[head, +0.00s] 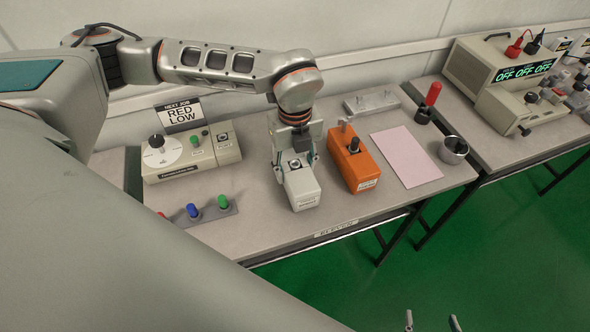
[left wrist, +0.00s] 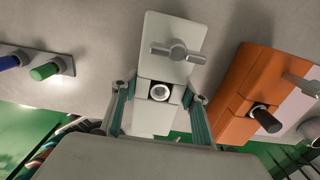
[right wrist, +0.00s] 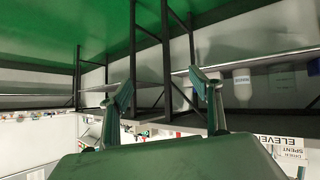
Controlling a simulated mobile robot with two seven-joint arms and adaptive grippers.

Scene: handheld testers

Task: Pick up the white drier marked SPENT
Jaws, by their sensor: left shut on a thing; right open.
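I cannot make out a white drier marked SPENT in any view. A placard with SPENT and DRIER lettering (right wrist: 288,148) shows at the lower right of the right wrist view. My left gripper (head: 294,160) is shut on a white handheld tester (head: 302,189) near the front of the bench; it also shows between the fingers in the left wrist view (left wrist: 168,70). I cannot tell whether the tester touches the bench. My right gripper (right wrist: 163,88) is open and empty, low in front of the benches; its fingertips show at the bottom of the head view (head: 432,320).
A dial unit (head: 190,152) and a strip of coloured knobs (head: 207,212) lie left. A meter (head: 505,80) stands on the right bench.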

